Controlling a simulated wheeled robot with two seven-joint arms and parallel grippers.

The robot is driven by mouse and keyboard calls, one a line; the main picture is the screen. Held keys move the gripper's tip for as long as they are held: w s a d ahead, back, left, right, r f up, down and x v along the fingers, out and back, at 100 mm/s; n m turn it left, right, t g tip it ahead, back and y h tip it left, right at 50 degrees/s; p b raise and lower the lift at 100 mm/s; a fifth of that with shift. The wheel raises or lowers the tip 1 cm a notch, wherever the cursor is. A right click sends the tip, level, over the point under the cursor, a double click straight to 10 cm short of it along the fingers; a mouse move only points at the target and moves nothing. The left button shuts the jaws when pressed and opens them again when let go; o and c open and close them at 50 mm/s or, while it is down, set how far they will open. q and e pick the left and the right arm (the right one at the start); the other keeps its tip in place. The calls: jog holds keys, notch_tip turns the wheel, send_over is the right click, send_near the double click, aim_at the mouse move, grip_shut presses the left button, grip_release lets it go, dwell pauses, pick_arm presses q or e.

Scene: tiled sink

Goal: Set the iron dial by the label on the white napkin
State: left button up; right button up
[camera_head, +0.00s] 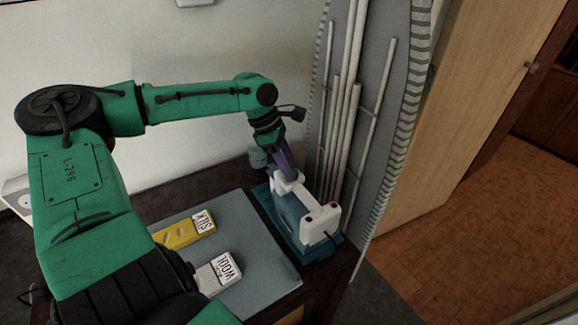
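A white and teal iron (322,217) stands on a teal base (311,254) at the right end of the dark table. A white napkin (217,273) with the label "WOOL" lies folded on a grey-blue sheet (258,268). A yellow napkin (184,231) with the label "SILK" lies behind it, to the left. My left gripper (287,172) points down at the back top of the iron, at or just above a white part there. Its fingertips are too small and dark to tell whether they are open or touching. The dial and its setting cannot be made out. My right gripper is not in view.
A tall grey ironing board (393,105) with pale rails stands upright close to the right of the iron. A wooden door (440,110) is beyond it. A plain wall is behind the table. The floor at the right is clear.

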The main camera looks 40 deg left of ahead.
pick_arm(q)
grip_shut()
